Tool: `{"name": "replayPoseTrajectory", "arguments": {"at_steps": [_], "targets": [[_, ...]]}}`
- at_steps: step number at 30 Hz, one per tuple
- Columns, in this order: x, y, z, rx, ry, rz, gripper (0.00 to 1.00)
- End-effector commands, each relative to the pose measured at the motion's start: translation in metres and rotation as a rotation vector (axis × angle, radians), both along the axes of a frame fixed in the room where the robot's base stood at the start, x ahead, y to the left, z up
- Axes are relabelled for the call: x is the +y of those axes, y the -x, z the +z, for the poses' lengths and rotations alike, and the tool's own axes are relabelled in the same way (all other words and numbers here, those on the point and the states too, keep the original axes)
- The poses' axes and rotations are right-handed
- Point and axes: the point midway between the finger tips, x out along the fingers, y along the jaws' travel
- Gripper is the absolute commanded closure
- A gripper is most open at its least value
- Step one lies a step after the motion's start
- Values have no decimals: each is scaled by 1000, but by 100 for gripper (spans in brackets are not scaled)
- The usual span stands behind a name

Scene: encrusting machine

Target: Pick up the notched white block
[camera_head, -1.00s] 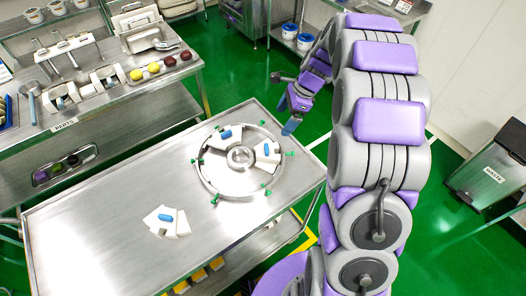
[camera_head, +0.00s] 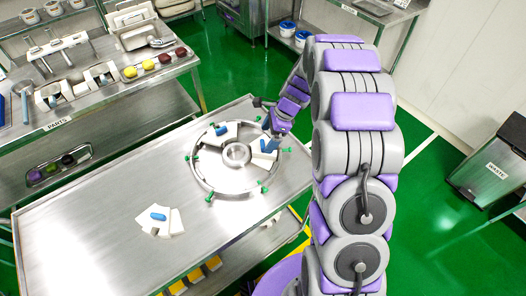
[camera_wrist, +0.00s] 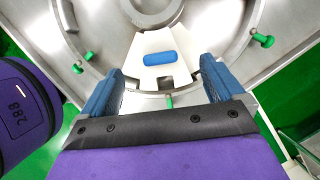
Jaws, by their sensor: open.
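A notched white block with a blue pad (camera_wrist: 158,58) lies in the round metal ring fixture (camera_wrist: 205,62). In the wrist view its notch faces my gripper (camera_wrist: 158,88). My gripper's two blue fingers are open, one on either side of the block's near end, with nothing held. In the head view this block (camera_head: 262,158) is at the ring's right side, partly hidden by my gripper (camera_head: 275,140). A second white block with a blue pad (camera_head: 226,132) lies at the ring's upper left. A third white piece with a blue pad (camera_head: 172,222) lies on the open table.
Green knobs (camera_head: 264,189) stick out around the ring. The steel table (camera_head: 100,235) is bare at left. A parts bench (camera_head: 110,90) with tools and coloured pucks stands at upper left. A waste bin (camera_head: 492,165) stands at far right.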

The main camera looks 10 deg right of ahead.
Motion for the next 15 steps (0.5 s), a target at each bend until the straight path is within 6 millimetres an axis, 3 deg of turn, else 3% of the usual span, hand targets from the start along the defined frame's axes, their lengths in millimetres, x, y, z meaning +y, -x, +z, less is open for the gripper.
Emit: {"name": "replayPoseTrajectory", "arguments": {"at_steps": [9, 15], "targets": [[19, -3, -43, 6, 3, 3, 5], [19, -3, -45, 2, 3, 1, 5]]}}
